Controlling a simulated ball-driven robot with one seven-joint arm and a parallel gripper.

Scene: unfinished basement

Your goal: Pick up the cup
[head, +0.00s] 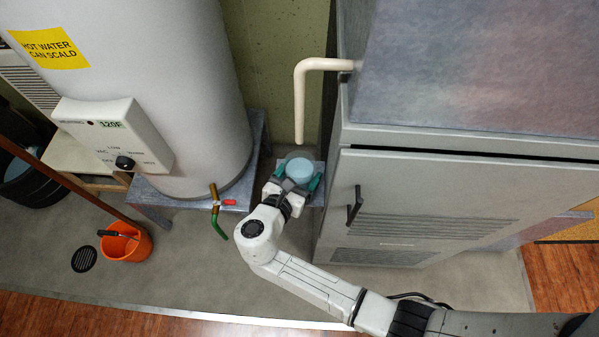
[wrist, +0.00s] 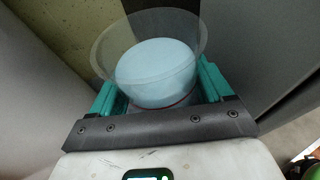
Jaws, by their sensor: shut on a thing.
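The cup (wrist: 155,75) is a round vessel with a clear rim and a pale blue inside, and a thin red line shows low on its side in the wrist view. In the head view the cup (head: 299,169) is between the water heater and the grey cabinet. My gripper (head: 296,186) is shut on the cup, with a teal finger on each side of it. In the wrist view my gripper (wrist: 160,98) has both fingers against the cup's sides. The cup's underside is hidden, so I cannot tell whether it is lifted.
A white water heater (head: 190,90) on a metal stand (head: 160,200) is at left. A tall grey cabinet (head: 420,200) is close at right. A pale pipe (head: 299,95) hangs behind the cup. An orange bucket (head: 127,243) stands on the floor at left. The gap around my gripper is narrow.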

